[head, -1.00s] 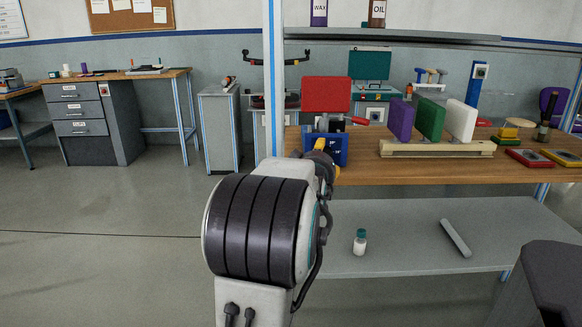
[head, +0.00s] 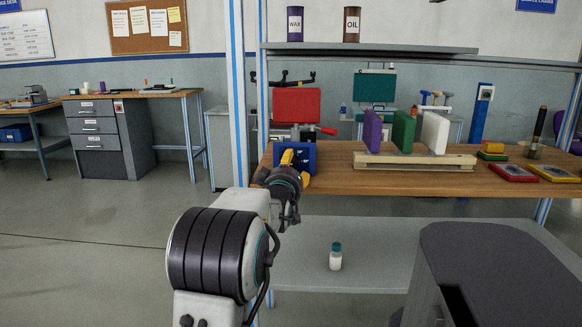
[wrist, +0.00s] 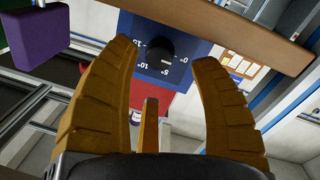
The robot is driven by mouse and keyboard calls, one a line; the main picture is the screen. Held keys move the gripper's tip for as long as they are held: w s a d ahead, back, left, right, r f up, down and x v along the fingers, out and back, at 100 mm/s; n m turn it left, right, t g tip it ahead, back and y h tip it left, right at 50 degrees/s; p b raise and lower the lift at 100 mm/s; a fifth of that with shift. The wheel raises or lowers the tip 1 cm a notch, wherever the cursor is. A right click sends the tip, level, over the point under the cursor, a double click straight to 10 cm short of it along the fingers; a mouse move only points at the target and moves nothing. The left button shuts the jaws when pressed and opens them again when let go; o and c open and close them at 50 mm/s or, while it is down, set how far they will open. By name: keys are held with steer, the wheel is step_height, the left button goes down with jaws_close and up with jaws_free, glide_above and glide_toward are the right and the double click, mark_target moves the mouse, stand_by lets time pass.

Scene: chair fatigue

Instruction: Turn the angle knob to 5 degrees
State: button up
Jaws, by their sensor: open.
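The angle knob (wrist: 160,50) is a round black dial on a blue panel (wrist: 196,44). White marks 0, 5, 10 and 15 run around it, upside down in the wrist view. A narrow yellow strip shows between the fingers. In the head view, the blue box (head: 309,158) stands at the bench's left end, and my gripper (head: 287,158) is at its front, hiding the knob.
The wooden bench (head: 400,181) also holds a rack (head: 420,162) with purple, green and white pads, right of the box. A red pad (head: 297,104) stands behind the box. A blue-edged post (head: 239,100) rises left of it. A small bottle (head: 335,257) stands on the lower shelf.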

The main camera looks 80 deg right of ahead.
mark_target(293, 163)
steer(key=shift+d, duration=2.1)
steer(key=shift+o, duration=0.2)
steer(key=shift+r, duration=0.1)
jaws_close()
